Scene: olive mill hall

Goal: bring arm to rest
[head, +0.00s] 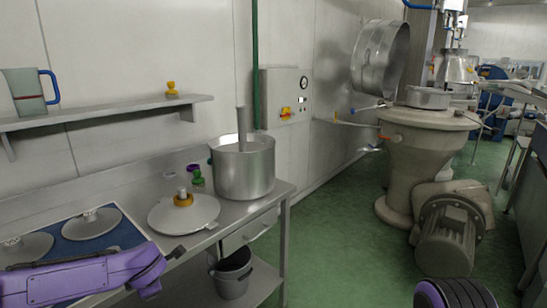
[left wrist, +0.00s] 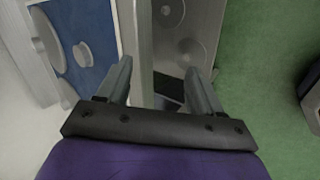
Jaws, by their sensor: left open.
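My left arm, purple, comes in from the left in the head view, low over the front of the steel table. The table edge and dark items below show past the fingers. A purple and black part of mine shows at the bottom right of the head view; my right gripper is not in view.
The steel table (head: 120,193) carries a large pot (head: 243,170), a round lid (head: 184,214) with a yellow-ringed knob, and a blue mat (head: 70,247) with round discs. A bucket (head: 232,275) stands on the lower shelf. Green floor (head: 335,240) is clear right of the table.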

